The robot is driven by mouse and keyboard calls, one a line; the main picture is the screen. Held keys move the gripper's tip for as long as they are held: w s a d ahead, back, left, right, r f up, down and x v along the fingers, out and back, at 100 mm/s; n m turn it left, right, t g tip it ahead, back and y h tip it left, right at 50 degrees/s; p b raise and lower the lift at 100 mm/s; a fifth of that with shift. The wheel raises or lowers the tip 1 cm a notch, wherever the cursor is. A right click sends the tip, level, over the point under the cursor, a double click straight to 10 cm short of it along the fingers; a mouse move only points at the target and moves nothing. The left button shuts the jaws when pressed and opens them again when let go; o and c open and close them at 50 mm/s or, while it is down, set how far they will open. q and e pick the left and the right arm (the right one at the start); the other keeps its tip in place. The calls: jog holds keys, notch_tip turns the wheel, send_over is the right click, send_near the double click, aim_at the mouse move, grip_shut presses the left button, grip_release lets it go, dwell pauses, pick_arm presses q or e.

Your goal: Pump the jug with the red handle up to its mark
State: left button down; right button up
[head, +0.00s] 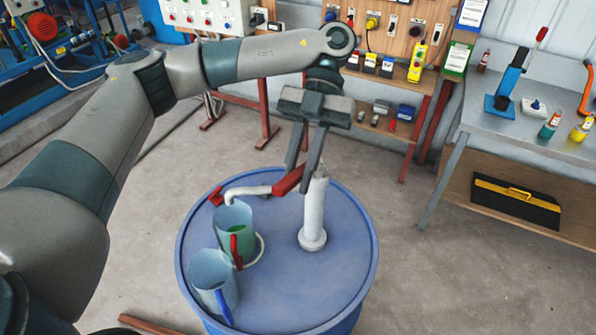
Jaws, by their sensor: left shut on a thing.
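A blue drum (330,285) stands in the middle, with a white hand pump (314,215) upright on its lid. My left gripper (302,183) is shut on the pump's red lever (287,182). The pump's pale spout (247,191) reaches left over the jug with the red handle (226,218). This jug stands upright on the lid, and green shows inside it; its mark cannot be made out. A second jug, with a blue handle (207,268), stands in front and to the left of it. My right gripper is not in view.
A small red part (216,197) is near the spout's left end. A grey workbench (480,115) with tools and bottles is at the right, and a wooden tool panel (390,35) is behind. Floor around the drum's right side is clear.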

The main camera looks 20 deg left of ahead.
pick_arm(q)
jog(key=c, duration=1.6)
grip_release()
jog(key=shift+c, duration=0.2)
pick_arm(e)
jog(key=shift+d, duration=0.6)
pick_arm(q)
jog(key=shift+w, duration=0.1)
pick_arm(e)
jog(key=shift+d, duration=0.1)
